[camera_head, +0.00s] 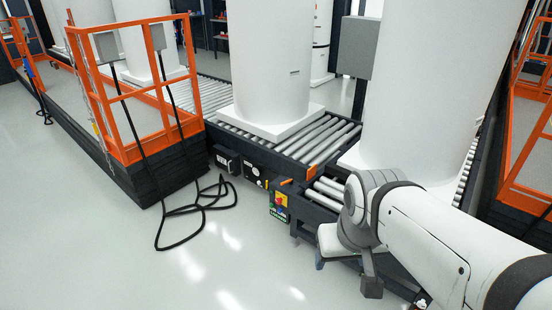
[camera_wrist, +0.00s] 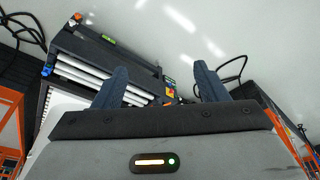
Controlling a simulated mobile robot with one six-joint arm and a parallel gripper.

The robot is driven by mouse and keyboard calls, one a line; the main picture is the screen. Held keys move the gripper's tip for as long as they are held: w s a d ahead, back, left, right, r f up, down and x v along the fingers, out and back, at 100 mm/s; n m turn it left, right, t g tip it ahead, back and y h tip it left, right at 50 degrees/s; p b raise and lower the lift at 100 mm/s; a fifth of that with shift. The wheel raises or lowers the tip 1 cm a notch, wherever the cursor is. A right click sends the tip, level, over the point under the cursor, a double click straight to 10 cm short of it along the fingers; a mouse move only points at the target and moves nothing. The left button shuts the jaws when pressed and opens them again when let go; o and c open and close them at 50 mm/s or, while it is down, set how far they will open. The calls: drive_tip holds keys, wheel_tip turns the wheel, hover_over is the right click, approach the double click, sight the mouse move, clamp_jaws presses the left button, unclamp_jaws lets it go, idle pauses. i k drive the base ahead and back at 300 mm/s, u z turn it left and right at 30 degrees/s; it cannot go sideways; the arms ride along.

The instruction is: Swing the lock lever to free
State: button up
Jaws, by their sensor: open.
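My gripper (camera_wrist: 160,70) is open and empty, its two dark blue fingers spread apart in the wrist view. In the head view my gripper (camera_head: 345,272) hangs low beside the front of the right roller conveyor, partly hidden by my wrist. A small orange bar (camera_head: 286,181) sits at the conveyor joint, above a coloured panel (camera_head: 279,205); it may be the lock lever, but it is too small to tell its position. In the wrist view the coloured panel (camera_wrist: 169,87) shows between the fingers, farther off. The gripper touches neither.
A tall white tank (camera_head: 272,60) stands on the rear roller conveyor (camera_head: 320,140), another (camera_head: 430,90) on the near one. An orange-railed platform (camera_head: 135,85) stands left. Black cables (camera_head: 195,210) lie on the floor. The floor in front is otherwise clear.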

sight(291, 181)
drive_tip(key=u, duration=0.25)
drive_tip(key=i, duration=2.5)
drive_tip(key=z, duration=0.4)
drive_tip(key=k, duration=0.7)
drive_tip(key=z, duration=0.2)
drive_tip(key=i, duration=0.7)
drive_tip(key=u, duration=0.05)
